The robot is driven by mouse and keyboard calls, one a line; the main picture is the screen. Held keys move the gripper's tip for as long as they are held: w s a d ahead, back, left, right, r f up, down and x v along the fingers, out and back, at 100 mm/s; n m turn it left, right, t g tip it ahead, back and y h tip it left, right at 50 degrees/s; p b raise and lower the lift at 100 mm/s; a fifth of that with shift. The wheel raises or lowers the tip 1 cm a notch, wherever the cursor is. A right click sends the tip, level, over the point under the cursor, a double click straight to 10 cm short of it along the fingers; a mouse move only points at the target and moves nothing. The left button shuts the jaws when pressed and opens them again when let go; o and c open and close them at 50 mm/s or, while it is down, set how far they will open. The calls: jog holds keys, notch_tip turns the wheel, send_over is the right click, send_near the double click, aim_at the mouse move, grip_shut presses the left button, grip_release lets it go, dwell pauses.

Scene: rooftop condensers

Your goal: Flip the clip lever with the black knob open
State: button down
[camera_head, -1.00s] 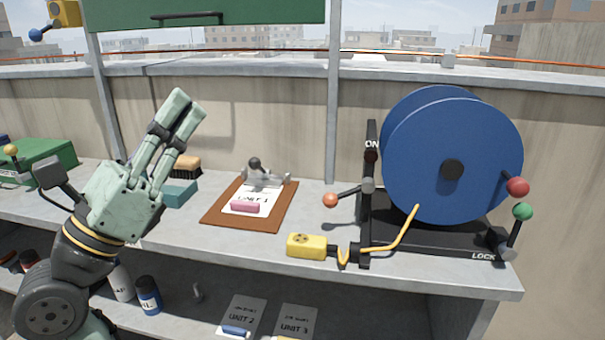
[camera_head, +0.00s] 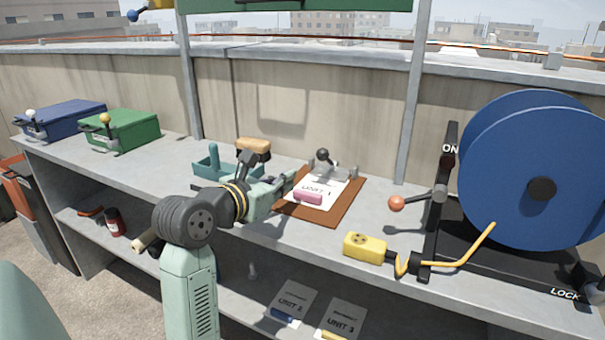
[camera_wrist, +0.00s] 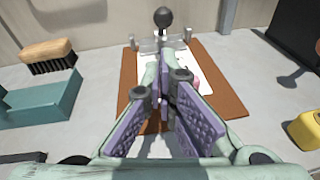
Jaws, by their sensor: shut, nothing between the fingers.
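The clip lever with the black knob (camera_head: 322,155) stands at the far edge of a brown clipboard (camera_head: 338,212) on the bench. Its black knob also shows in the wrist view (camera_wrist: 163,17), standing up above the metal clip (camera_wrist: 160,42). A white sheet marked UNIT 1 (camera_head: 325,185) lies under the clip with a pink block (camera_head: 307,197) on it. My gripper (camera_head: 288,180) is at the left edge of the clipboard, pointing right. In the wrist view its fingers (camera_wrist: 163,60) are together and empty, in front of the clip and below the knob. They hide part of the sheet.
A teal tray (camera_head: 213,165) and a wooden brush (camera_head: 253,148) stand left of the clipboard. Green (camera_head: 122,130) and blue cases (camera_head: 60,118) stand at the far left.

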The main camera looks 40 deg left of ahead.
jog(key=p+x, duration=0.1)
jog(key=x, duration=0.8)
jog(key=shift+w+p, duration=0.35)
jog(key=shift+w+r+g+p, duration=0.1)
jog(key=shift+r+g+p, duration=0.3)
jog(key=shift+p, duration=0.45)
jog(key=shift+w+r+p, duration=0.1)
jog(key=shift+r+p, duration=0.25)
jog(key=shift+p, duration=0.1)
jog(key=shift+w+r+g+h+p, duration=0.25)
jog(key=shift+r+g+p, duration=0.35)
jog(key=shift+p, duration=0.5)
jog(key=w+a+r+g+p, duration=0.2)
jog(key=w+r+p, duration=0.1)
jog(key=w+r, duration=0.3)
jog(key=shift+w, duration=0.9)
